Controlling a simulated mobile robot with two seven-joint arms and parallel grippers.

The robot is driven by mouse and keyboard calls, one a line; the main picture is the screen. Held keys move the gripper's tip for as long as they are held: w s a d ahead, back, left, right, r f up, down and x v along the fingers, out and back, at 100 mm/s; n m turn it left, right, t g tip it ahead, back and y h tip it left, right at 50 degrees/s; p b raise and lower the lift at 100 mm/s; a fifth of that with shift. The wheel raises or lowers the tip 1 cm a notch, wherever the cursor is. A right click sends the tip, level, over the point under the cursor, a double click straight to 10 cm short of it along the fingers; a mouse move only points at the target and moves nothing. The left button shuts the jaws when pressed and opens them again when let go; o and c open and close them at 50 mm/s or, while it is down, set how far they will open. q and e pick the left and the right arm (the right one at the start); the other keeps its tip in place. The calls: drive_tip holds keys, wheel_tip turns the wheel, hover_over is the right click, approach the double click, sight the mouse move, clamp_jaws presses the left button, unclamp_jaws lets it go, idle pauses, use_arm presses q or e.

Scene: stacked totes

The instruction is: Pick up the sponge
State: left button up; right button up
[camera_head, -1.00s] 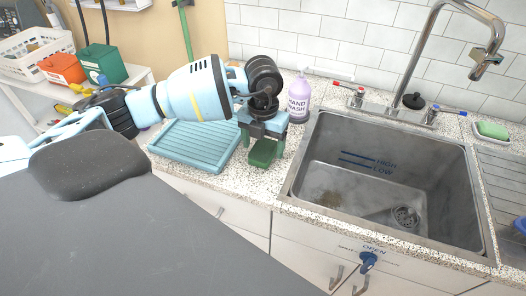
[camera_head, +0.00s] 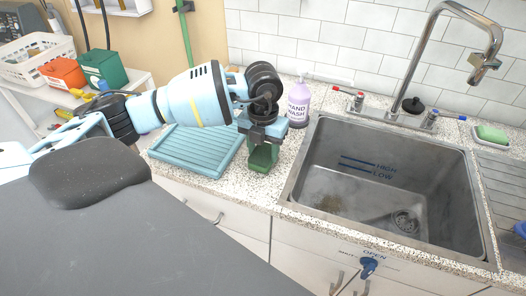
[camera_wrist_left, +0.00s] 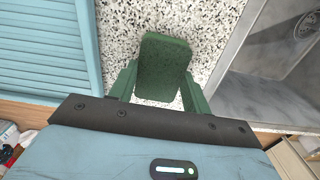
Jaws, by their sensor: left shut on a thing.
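The dark green sponge (camera_head: 262,163) is at the speckled counter, between the blue drying tray and the sink. It also shows in the left wrist view (camera_wrist_left: 163,66), between the two green fingers. My left gripper (camera_head: 263,152) points down and is shut on the sponge, with a finger at each side. In the left wrist view the left gripper (camera_wrist_left: 160,88) shows the sponge reaching past the fingertips. I cannot tell whether the sponge touches the counter. My right gripper is not in view.
The blue ribbed tray (camera_head: 197,148) lies left of the gripper. A purple hand wash bottle (camera_head: 299,103) stands behind it. The steel sink (camera_head: 385,185) with its tap (camera_head: 410,70) is to the right. A green block (camera_head: 491,132) rests on a dish at far right.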

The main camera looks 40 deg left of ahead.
sight(263, 153)
use_arm(q)
drive_tip(key=shift+r, duration=0.55)
wheel_tip(263, 153, up, 2)
drive_tip(key=shift+r, duration=0.15)
drive_tip(key=s+d, duration=0.2)
drive_tip(key=d, duration=0.2)
drive_tip(key=s+d+r, duration=0.1)
drive_tip(key=s+d, duration=0.2)
drive_tip(key=d, duration=0.1)
drive_tip(key=s+d, duration=0.3)
drive_tip(key=d, duration=0.1)
drive_tip(key=shift+r, duration=0.2)
drive_tip(key=shift+s+d, duration=0.4)
drive_tip(key=shift+d, duration=0.3)
